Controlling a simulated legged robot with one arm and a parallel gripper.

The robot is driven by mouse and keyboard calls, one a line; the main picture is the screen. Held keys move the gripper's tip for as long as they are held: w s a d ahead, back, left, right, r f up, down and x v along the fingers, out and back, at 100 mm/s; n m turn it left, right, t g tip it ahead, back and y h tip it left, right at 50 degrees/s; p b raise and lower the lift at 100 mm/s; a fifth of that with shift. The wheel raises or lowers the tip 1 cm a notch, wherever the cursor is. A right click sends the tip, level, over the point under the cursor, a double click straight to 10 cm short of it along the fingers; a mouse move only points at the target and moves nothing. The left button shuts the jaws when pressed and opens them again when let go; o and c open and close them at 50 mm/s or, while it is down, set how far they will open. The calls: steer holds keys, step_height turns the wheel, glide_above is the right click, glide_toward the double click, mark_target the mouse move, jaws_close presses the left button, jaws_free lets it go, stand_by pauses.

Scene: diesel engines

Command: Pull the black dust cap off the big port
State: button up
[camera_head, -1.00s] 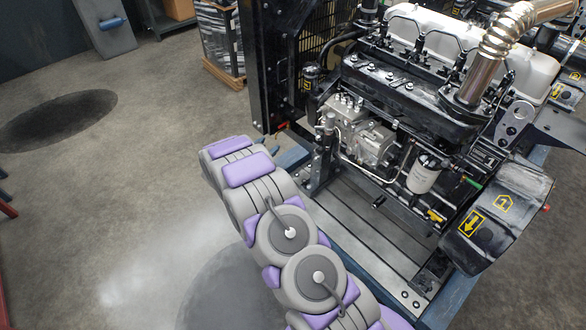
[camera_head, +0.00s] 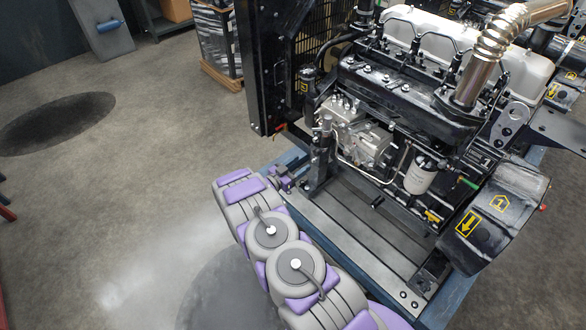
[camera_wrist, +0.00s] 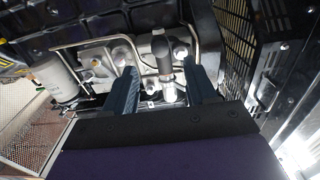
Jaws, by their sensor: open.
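In the wrist view, my gripper (camera_wrist: 162,90) is open, with one dark blue finger at each side. In the gap between the fingers, a black cylindrical piece (camera_wrist: 163,50) stands above a silver fitting (camera_wrist: 169,88). It looks like the black dust cap, but I cannot tell for sure, and the fingers do not visibly touch it. In the head view, my gripper (camera_head: 287,178) is low by the near left corner of the engine, partly hidden by my arm. The engine (camera_head: 400,110) has a silver pump (camera_head: 365,140) on its near side.
A white filter (camera_head: 420,175) hangs right of the pump; it also shows at the left of the wrist view (camera_wrist: 55,78). Metal pipes (camera_wrist: 90,40) run close around the fittings. A black slatted guard (camera_wrist: 232,50) stands at the right.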

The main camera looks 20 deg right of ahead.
mark_target(315, 154)
steer(key=shift+x, duration=3.9)
steer(key=shift+s, duration=0.1)
steer(key=shift+c, duration=0.2)
steer(key=c, duration=1)
